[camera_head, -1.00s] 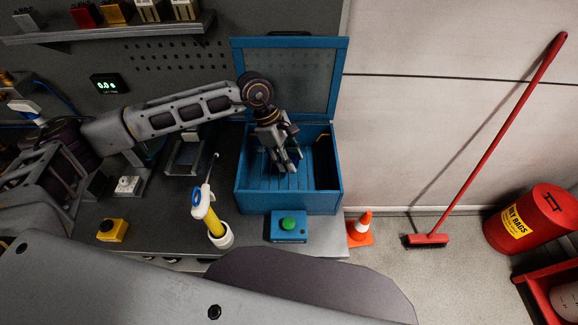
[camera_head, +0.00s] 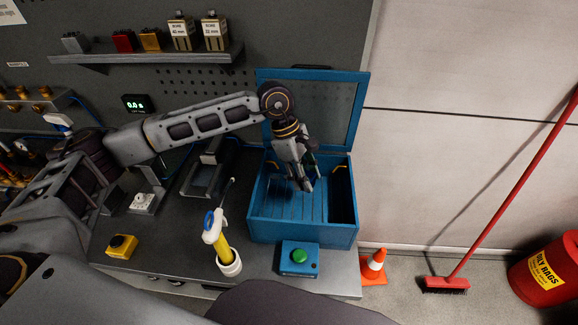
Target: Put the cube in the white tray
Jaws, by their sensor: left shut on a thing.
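My left gripper (camera_head: 304,184) points down inside or just above the open blue box (camera_head: 303,232). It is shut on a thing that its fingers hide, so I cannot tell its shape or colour. I cannot make out a cube for certain. No white tray is recognisable in this view. My right gripper is not in view.
The box's raised lid (camera_head: 345,105) stands behind my left arm. In front are a green-button box (camera_head: 299,260), a yellow-handled tool in a white cup (camera_head: 229,264) and a yellow button box (camera_head: 122,246). A shelf (camera_head: 150,57) holds several small blocks. An orange cone (camera_head: 374,266) stands right.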

